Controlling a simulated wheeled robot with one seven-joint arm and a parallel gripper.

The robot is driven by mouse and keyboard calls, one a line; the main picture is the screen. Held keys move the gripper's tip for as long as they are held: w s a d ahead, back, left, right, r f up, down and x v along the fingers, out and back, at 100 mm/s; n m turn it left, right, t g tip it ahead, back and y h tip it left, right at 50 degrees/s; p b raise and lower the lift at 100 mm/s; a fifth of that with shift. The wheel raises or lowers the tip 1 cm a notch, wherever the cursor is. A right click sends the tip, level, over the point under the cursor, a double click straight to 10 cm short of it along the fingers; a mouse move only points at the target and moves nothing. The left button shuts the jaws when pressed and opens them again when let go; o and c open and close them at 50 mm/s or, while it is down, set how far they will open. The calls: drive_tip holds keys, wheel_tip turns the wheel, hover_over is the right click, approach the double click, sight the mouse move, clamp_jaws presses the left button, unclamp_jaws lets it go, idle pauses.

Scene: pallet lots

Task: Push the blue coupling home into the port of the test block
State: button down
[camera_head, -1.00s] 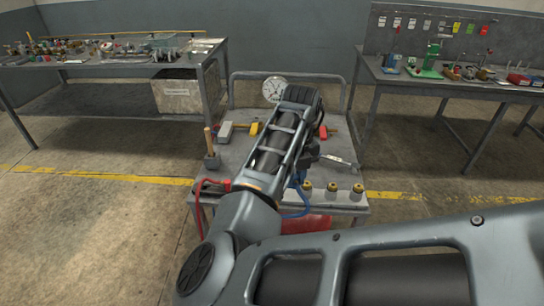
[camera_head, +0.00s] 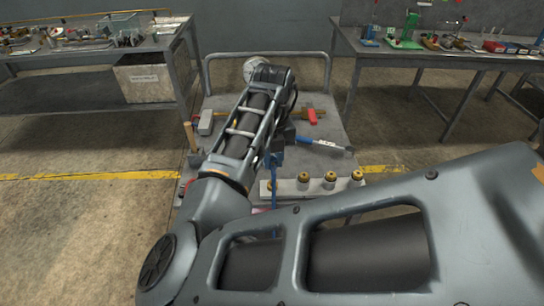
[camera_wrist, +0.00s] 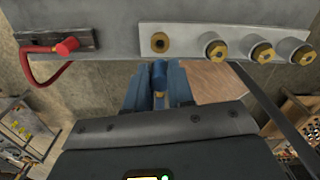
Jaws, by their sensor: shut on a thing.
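The blue coupling (camera_wrist: 160,75) is held between the two fingers of my gripper (camera_wrist: 158,88), which is shut on it. The test block (camera_wrist: 195,32) is a pale strip along the cart's front edge with a row of brass fittings. Its leftmost fitting, a brass port (camera_wrist: 160,42) with a dark hole, lies straight above the coupling in the wrist view. A gap shows between coupling and port there; its depth is hard to tell.
A red coupling (camera_wrist: 67,47) with a red hose sits on a dark holder left of the block. The cart top holds a mallet (camera_head: 190,137), a blue-handled tool (camera_head: 320,143) and a red item (camera_head: 312,116). Benches stand left and right behind.

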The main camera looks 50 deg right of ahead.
sight(273, 186)
drive_tip(key=shift+f+b, duration=1.85)
drive_tip(key=shift+f, duration=0.95)
drive_tip(key=shift+d, duration=0.1)
drive_tip(key=shift+f+b, duration=0.65)
drive_tip(key=shift+b, duration=0.05)
idle(0.4)
drive_tip(key=c, duration=0.9)
unclamp_jaws()
drive_tip(key=shift+r+b, duration=0.35)
drive_tip(key=shift+r, duration=3.6)
